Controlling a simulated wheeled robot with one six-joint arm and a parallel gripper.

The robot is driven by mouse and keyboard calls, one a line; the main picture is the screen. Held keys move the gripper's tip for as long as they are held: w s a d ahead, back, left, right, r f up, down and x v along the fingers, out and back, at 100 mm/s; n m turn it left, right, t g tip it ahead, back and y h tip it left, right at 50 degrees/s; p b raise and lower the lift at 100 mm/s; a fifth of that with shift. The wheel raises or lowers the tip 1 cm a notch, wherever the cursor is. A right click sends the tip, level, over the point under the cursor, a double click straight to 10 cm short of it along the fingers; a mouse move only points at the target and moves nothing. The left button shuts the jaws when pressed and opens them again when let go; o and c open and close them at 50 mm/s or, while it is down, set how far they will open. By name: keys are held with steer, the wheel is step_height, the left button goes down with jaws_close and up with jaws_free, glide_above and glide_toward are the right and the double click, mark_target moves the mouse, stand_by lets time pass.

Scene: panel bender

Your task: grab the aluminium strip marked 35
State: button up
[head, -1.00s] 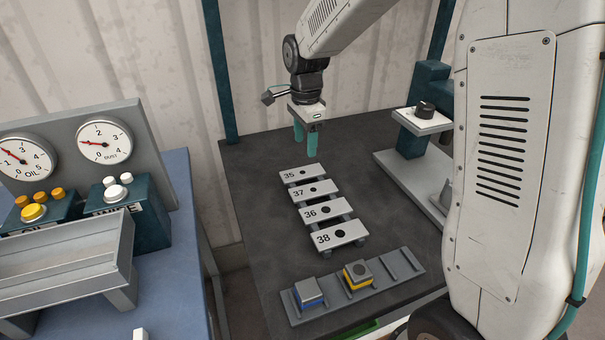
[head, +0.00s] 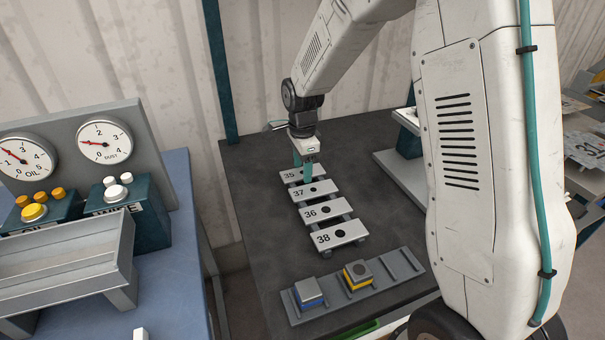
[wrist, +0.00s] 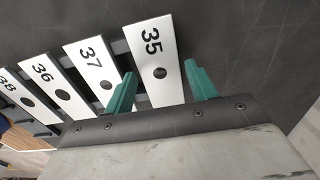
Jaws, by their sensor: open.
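The aluminium strip marked 35 (head: 290,174) lies on a dark rack, farthest back in a row of strips in the head view. In the wrist view the strip marked 35 (wrist: 152,62) runs up between the two green fingers, with its dark hole near their tips. My gripper (head: 308,170) is open over this strip in the head view. In the wrist view my gripper (wrist: 160,82) has one finger on each side of it, the left one between strips 35 and 37. Contact cannot be told.
Strips marked 37 (head: 323,189), 36 (head: 328,211) and 38 (head: 339,236) lie in front of strip 35, close together. A grey tray (head: 334,297) with a blue and a yellow block stands nearer. The dark table (head: 255,215) is clear left of the strips.

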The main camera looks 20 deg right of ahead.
steer(key=shift+f, duration=0.2)
stand_by(0.4)
steer(key=c, duration=0.8)
